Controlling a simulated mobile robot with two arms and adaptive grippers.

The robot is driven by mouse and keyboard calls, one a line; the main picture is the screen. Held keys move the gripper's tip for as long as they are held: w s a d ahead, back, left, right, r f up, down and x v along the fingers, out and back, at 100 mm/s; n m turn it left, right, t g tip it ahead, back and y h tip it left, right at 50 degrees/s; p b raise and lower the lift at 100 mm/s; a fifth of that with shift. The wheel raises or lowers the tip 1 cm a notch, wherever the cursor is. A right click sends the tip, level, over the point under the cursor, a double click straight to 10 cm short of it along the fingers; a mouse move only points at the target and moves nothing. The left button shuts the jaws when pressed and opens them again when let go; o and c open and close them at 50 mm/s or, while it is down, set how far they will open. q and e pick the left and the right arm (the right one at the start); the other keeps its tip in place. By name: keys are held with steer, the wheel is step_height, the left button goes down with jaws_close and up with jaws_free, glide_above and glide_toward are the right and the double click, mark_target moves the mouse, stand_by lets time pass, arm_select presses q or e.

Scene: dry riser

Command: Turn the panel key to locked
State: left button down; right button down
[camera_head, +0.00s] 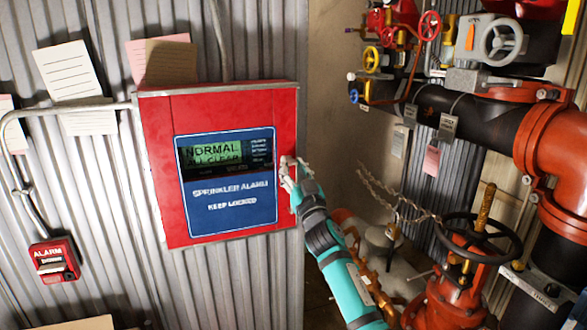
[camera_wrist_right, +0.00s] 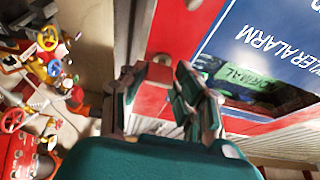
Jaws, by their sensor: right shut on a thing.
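The red sprinkler alarm panel (camera_head: 218,105) hangs on the corrugated wall. Its window reads "NORMAL ALL CLEAR" and its blue plate (camera_head: 230,215) reads "KEEP LOCKED". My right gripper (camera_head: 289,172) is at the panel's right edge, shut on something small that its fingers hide. I take this to be the panel key, but its shape and turn angle cannot be made out. In the right wrist view my right gripper (camera_wrist_right: 162,88) is against the red panel face (camera_wrist_right: 178,28), beside the blue plate (camera_wrist_right: 262,40). My left gripper is not in view.
A red alarm box (camera_head: 54,261) is on the wall at lower left, with a conduit above it. Paper notes (camera_head: 67,71) hang around the panel. Red pipes, valves and a black handwheel (camera_head: 478,238) crowd the right, near my right arm.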

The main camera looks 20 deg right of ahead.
steer(key=shift+n, duration=0.3)
steer(key=n+y+p, duration=0.1)
steer(key=n+p, duration=0.1)
steer(key=n, duration=0.1)
steer(key=n+g+y+p, duration=0.1)
steer(key=n+y+p, duration=0.1)
steer(key=n, duration=0.1)
steer(key=n+y+p, duration=0.2)
steer(key=n, duration=0.1)
steer(key=shift+d+r+n+g, duration=0.25)
steer(key=shift+r+n+g, duration=0.05)
steer(key=shift+n, duration=0.1)
steer(key=n+g+p, duration=0.1)
steer(key=n+p, duration=0.2)
steer(key=n+g+y+p, duration=0.1)
steer(key=n+p, duration=0.2)
steer(key=n+g+p, duration=0.1)
steer(key=n+p, duration=0.2)
steer(key=n, duration=0.1)
steer(key=shift+d+r+g+y, duration=0.1)
steer(key=shift+r+g+y, duration=0.2)
steer(key=shift+y, duration=0.1)
steer(key=shift+f+n+g+p, duration=0.25)
steer(key=shift+n+g+p, duration=0.15)
steer(key=shift+n+p, duration=0.7)
steer(key=c, duration=1)
jaws_free()
